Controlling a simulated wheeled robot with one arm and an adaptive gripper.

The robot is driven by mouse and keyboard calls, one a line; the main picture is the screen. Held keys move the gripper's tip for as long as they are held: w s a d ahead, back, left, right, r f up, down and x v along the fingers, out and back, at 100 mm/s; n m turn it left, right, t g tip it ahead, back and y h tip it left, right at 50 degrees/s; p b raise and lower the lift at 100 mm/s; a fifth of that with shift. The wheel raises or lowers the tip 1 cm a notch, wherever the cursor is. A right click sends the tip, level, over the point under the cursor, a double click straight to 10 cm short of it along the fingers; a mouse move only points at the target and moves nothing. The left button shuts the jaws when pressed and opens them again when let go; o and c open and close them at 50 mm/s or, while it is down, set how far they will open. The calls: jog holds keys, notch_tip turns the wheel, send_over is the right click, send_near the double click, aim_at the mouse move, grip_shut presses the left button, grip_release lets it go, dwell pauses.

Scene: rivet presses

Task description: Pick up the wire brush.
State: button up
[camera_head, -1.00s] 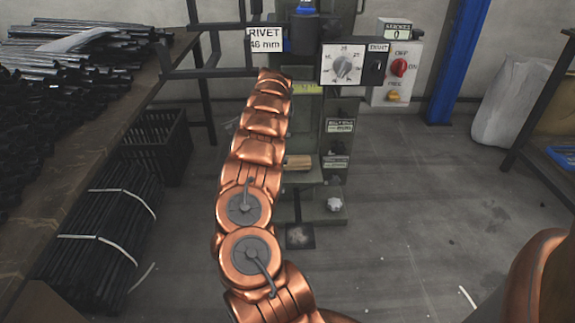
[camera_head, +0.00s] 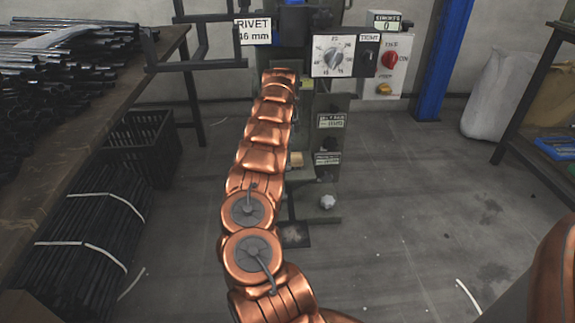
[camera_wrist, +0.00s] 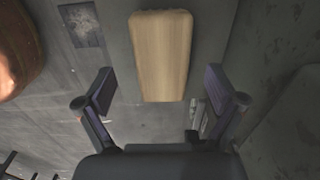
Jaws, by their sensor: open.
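A pale wooden block, which looks like the back of the wire brush (camera_wrist: 163,50), is in the upper middle of the wrist view. Its bristles are hidden. A small part of it shows in the head view (camera_head: 296,159), beside my arm on the green press. My gripper (camera_wrist: 160,84) is open and empty, with one finger on each side of the block's near end. I cannot tell how far the fingertips are above it. In the head view my arm hides the gripper.
The rivet press (camera_head: 329,120) stands ahead, with a dial box (camera_head: 335,57) and a switch box (camera_head: 387,62) above. A workbench (camera_head: 95,115) with metal tubes is on the left, a black crate (camera_head: 140,150) beneath it. The floor to the right is open.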

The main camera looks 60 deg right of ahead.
notch_tip(320, 180, down, 4)
jog(key=shift+d+b, duration=0.1)
jog(key=shift+b, duration=0.95)
jog(key=shift+c, duration=0.3)
jog(key=c, duration=1.2)
jog(key=shift+r, duration=0.15)
jog(key=shift+c, duration=0.2)
